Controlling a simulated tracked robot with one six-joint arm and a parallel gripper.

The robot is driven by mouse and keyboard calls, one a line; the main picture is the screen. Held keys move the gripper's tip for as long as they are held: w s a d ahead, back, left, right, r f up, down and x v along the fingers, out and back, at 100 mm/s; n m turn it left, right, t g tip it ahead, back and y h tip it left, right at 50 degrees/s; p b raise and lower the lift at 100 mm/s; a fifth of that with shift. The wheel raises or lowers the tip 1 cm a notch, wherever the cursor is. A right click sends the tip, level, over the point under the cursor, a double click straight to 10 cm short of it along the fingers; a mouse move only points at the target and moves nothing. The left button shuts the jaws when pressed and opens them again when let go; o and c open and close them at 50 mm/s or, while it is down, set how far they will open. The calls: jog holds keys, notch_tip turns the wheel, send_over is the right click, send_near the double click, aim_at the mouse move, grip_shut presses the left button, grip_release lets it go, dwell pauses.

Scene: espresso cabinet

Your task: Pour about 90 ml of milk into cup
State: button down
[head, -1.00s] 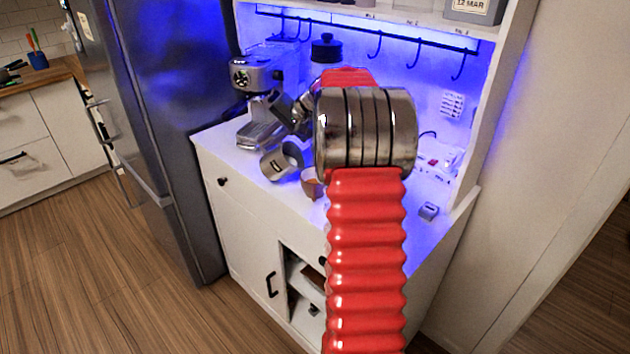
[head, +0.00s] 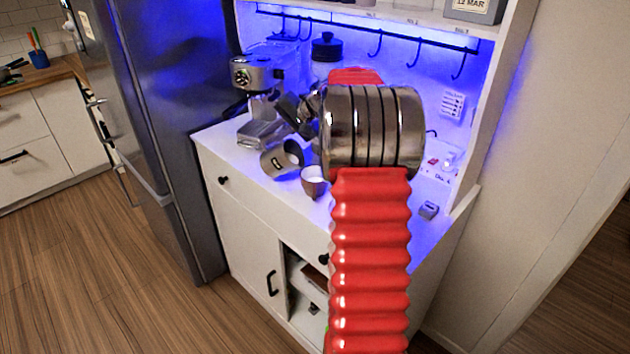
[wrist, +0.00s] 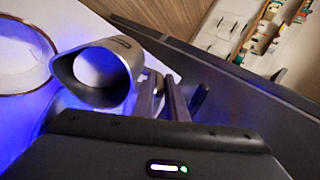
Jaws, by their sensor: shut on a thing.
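A grey metal pitcher (head: 278,161) with a dark label hangs tilted above the white counter in the head view. My gripper (head: 294,128) is shut on it, partly hidden by my arm. In the wrist view the pitcher (wrist: 112,76) lies with its mouth toward the camera, and a pale round area shows inside it. My dark gripper fingers (wrist: 172,100) are at its right. A small brown cup (head: 313,184) stands on the counter just right of the pitcher, with a white inside. Its brown rim and pale inside show at the left edge of the wrist view (wrist: 22,58). No milk stream is visible.
An espresso machine (head: 260,88) stands behind the pitcher. A dark-lidded jar (head: 326,47) is behind my arm. A small grey box (head: 429,210) sits at the counter's right. Hooks hang from a rail (head: 375,38). A fridge (head: 150,110) borders the cabinet's left.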

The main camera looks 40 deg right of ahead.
aim_at(276, 132)
jog(key=shift+s+d+r+t+y+p, duration=0.2)
jog(key=shift+s+r+t+p, duration=0.2)
jog(key=shift+s+r+t, duration=0.15)
jog(key=shift+s+d+r+t+y+p, duration=0.2)
jog(key=shift+s+r+t+p, duration=0.2)
jog(key=shift+r+t, duration=0.25)
dwell(2.2)
jog(key=shift+w+a+f+g+h, duration=0.15)
jog(key=shift+w+a+f+g, duration=0.1)
jog(key=shift+w+f+g, duration=0.2)
jog(key=shift+w+a+f+g+h, duration=0.15)
jog(key=shift+w+a+f+g, duration=0.05)
jog(key=shift+w+f+g, duration=0.25)
jog(key=shift+w+a+f+g+h, duration=0.15)
jog(key=shift+w+f+g+h, duration=0.4)
jog(key=shift+f+g, duration=0.35)
jog(key=shift+w, duration=0.1)
